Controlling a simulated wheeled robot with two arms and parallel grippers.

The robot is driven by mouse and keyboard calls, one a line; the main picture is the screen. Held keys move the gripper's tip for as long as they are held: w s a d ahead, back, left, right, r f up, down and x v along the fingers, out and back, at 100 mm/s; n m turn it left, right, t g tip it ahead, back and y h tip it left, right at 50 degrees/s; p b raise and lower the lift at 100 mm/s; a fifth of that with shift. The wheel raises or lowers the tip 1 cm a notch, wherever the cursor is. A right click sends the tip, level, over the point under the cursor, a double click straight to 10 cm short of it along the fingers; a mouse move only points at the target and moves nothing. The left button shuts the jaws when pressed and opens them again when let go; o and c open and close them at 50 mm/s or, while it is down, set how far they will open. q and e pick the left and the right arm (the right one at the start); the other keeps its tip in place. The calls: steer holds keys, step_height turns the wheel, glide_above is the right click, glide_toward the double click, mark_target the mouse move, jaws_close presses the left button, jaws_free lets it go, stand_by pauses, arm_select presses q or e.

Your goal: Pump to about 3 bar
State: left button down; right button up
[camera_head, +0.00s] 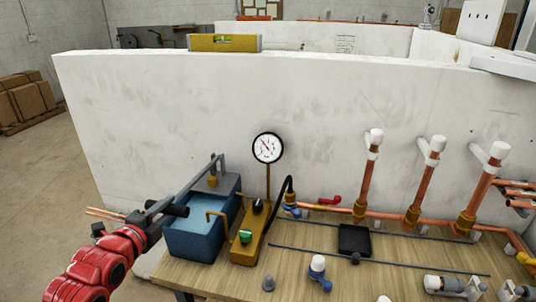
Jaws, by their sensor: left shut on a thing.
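The test pump has a blue water tank (203,240) on the bench, with a yellow-brown block (249,244) beside it carrying a green knob and a black knob. A grey lever (202,174) slopes from the pump's top down to the left. My left gripper (168,209) is shut on the lever's lower end, left of the tank; my gripper partly hides that end. The round white gauge (267,148) stands upright on a stem above the block. Its red needle points to the upper left, but the numbers are too small to read. My right gripper is out of view.
A black hose (288,184) runs from the block to copper pipework (368,185) with white caps. A black box (354,240), a blue-handled valve (318,268) and other fittings lie on the wooden bench (293,254). A white wall (170,110) stands behind, with a yellow level (224,43) on top.

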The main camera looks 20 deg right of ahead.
arm_select(q)
steer(key=shift+t+h, duration=0.4)
steer(key=shift+t, duration=0.2)
step_height(320, 180, down, 4)
steer(key=b, duration=0.5)
steer(key=shift+s+a+f+b, duration=0.1)
steer(key=shift+f+b, duration=0.1)
steer(key=shift+b, duration=0.15)
steer(key=shift+r, duration=0.1)
steer(key=shift+g+y, duration=0.5)
steer(key=shift+g, duration=0.2)
step_height(320, 180, up, 5)
steer(key=shift+r+p, duration=0.2)
steer(key=shift+p, duration=0.85)
steer(key=shift+w+d+r, duration=0.2)
steer(key=shift+r, duration=0.2)
